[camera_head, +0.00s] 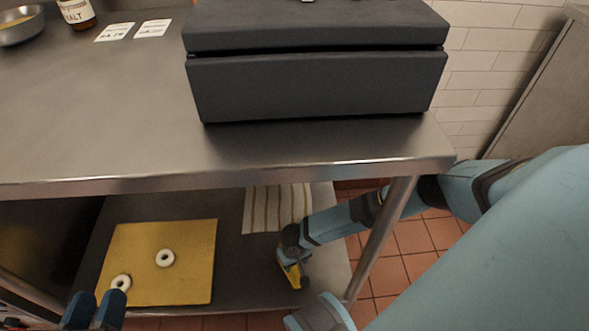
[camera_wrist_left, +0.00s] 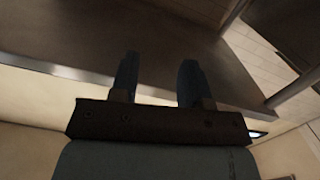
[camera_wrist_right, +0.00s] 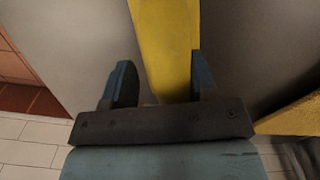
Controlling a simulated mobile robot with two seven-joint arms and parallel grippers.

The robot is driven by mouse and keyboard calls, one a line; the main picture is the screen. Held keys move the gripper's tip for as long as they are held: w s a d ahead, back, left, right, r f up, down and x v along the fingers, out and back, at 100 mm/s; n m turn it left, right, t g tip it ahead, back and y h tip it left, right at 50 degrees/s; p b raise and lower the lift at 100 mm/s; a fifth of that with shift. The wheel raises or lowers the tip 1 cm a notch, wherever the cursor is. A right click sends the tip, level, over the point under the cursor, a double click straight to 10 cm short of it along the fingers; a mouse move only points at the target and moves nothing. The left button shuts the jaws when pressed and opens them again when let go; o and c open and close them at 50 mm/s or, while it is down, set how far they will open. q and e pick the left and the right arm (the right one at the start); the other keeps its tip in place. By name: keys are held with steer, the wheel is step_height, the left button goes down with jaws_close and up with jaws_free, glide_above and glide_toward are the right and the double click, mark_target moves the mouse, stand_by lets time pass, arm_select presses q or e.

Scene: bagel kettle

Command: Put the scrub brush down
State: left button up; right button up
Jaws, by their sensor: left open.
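The scrub brush (camera_head: 294,274), yellow with a dark part, is at the right end of the lower shelf (camera_head: 232,270). My right gripper (camera_head: 289,262) is down at it. In the right wrist view, the yellow brush (camera_wrist_right: 165,45) runs between or just under the spread fingers (camera_wrist_right: 163,77). A gap shows beside the left finger; contact at the right finger is unclear. My left gripper (camera_head: 95,300) is open and empty at the lower left, and its spread fingers (camera_wrist_left: 156,78) also show in the left wrist view.
A yellow board (camera_head: 190,235) with two white rings (camera_head: 165,250) (camera_head: 121,276) lies on the lower shelf. A striped cloth (camera_head: 275,208) is behind the brush. The steel tabletop (camera_head: 100,120) overhangs the shelf and carries a dark box (camera_head: 320,85). A table leg (camera_head: 382,240) stands right of the brush.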

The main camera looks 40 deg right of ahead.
arm_select(q)
steer(key=shift+r, duration=0.1)
arm_select(e)
steer(key=shift+r, duration=0.1)
steer(key=shift+r+p, duration=0.25)
steer(key=shift+p, duration=0.05)
arm_select(q)
step_height(320, 180, up, 6)
steer(key=n+t+p, duration=0.1)
steer(key=t+p, duration=0.1)
steer(key=p, duration=0.2)
steer(key=shift+s+a+r+t, duration=0.15)
steer(key=shift+a+r+t, duration=0.1)
steer(key=shift+t, duration=0.15)
arm_select(e)
step_height(320, 180, up, 12)
steer(key=shift+f, duration=0.15)
arm_select(q)
steer(key=shift+d, duration=0.1)
arm_select(e)
steer(key=shift+a, duration=0.1)
